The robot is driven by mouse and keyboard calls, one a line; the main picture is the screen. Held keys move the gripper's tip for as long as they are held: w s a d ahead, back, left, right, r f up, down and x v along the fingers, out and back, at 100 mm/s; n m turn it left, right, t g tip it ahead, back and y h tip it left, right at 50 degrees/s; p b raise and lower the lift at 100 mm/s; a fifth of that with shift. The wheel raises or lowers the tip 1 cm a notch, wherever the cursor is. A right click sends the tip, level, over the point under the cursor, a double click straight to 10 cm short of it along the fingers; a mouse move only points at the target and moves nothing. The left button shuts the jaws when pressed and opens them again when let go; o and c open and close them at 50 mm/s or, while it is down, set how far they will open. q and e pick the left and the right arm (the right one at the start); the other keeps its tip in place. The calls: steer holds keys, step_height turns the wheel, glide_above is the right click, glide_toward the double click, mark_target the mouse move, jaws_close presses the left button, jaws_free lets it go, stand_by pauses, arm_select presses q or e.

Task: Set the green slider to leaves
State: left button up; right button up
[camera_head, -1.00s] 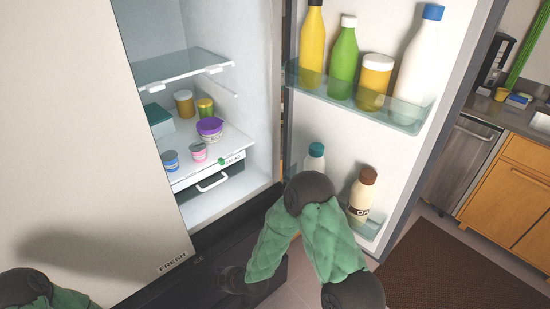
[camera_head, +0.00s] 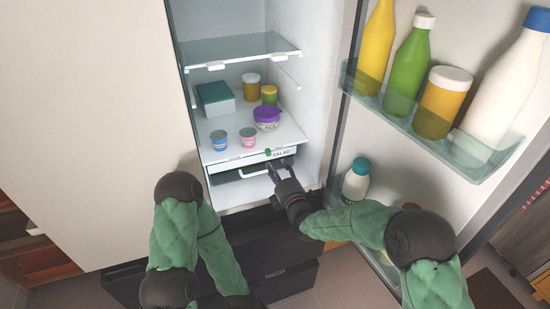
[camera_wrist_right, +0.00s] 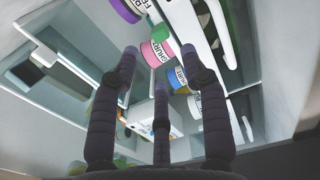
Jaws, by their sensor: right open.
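The green slider (camera_head: 268,152) sits on the white strip at the shelf's front edge, above the drawer. It is near the printed word SALAD at its right; other print on the strip is too small to read. A green piece that looks like the slider (camera_wrist_right: 157,33) shows in the wrist view, beyond the fingers. My right gripper (camera_head: 280,168) is open and empty, just below and right of the slider, in front of the drawer. Its fingers (camera_wrist_right: 162,70) are spread in the wrist view. My left arm hangs at lower left, its gripper out of frame.
The shelf above the strip holds a blue tub (camera_head: 219,139), a pink tub (camera_head: 248,138), a purple-lidded tub (camera_head: 267,118), jars and a teal-lidded box (camera_head: 215,98). The open fridge door with bottles (camera_head: 408,65) stands at right. The drawer handle (camera_head: 255,173) is close below.

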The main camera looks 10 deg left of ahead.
mark_target(269, 155)
steer(key=b+x, duration=0.1)
steer(key=x, duration=0.6)
steer(key=shift+w, duration=0.15)
steer(key=shift+a+f, duration=0.1)
steer(key=shift+a, duration=0.05)
jaws_close()
